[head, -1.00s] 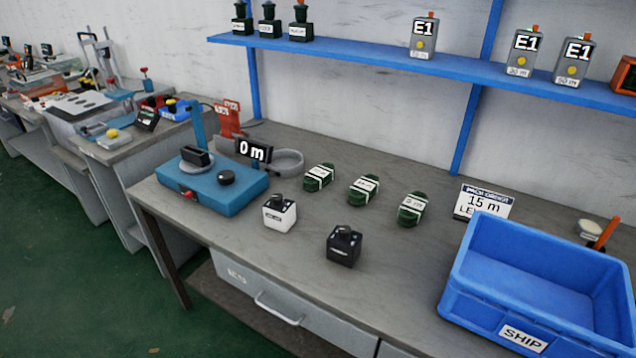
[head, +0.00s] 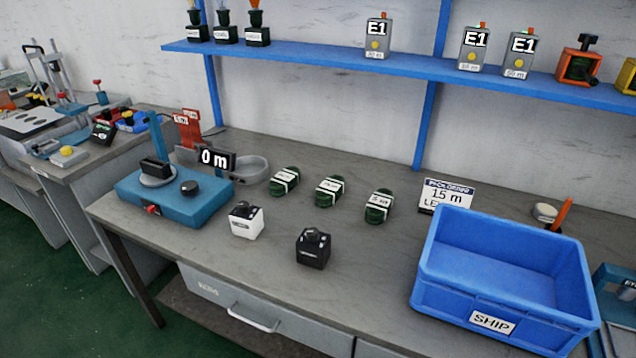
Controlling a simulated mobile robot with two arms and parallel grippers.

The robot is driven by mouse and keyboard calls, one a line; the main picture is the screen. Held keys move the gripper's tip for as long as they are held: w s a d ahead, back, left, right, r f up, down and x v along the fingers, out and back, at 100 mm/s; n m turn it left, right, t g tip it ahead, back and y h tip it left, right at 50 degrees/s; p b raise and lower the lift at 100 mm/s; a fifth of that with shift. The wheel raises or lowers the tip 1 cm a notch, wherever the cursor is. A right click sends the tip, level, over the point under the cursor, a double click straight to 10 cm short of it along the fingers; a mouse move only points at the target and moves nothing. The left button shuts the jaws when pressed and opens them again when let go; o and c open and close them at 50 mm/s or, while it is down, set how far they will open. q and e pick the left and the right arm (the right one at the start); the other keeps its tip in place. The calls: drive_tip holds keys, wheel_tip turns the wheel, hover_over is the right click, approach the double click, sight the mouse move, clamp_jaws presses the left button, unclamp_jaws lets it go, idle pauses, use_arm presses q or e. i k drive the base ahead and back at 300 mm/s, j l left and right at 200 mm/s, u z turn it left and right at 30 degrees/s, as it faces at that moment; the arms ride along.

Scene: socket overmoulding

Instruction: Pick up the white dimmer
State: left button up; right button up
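The white dimmer (head: 246,221) is a small white box with a dark knob on top and a dark label on its front. It stands upright on the grey workbench (head: 330,292), left of a similar black dimmer (head: 313,247). It is right of the blue machine (head: 172,198) and apart from both. Nothing covers it. Neither of my grippers is in the head view.
Several dark green banded bundles (head: 330,191) lie behind the dimmers. A blue SHIP bin (head: 491,322) stands at the right, with a 15 m sign (head: 446,194) behind it. A blue shelf (head: 400,69) holds grey E1 boxes (head: 377,38). Bench space in front of the dimmers is clear.

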sight(249, 225)
drive_tip(key=i+l, duration=0.1)
drive_tip(key=l, duration=0.25)
drive_tip(key=i+l+z, duration=0.1)
drive_tip(key=l, duration=0.2)
drive_tip(key=i+l, duration=0.15)
drive_tip(key=l, duration=0.2)
drive_tip(key=i+l+z, duration=0.15)
drive_tip(key=l, duration=0.2)
drive_tip(key=j+u, duration=0.35)
drive_tip(key=k+j+u, duration=0.1)
drive_tip(key=j+u, duration=0.55)
drive_tip(key=j, duration=0.1)
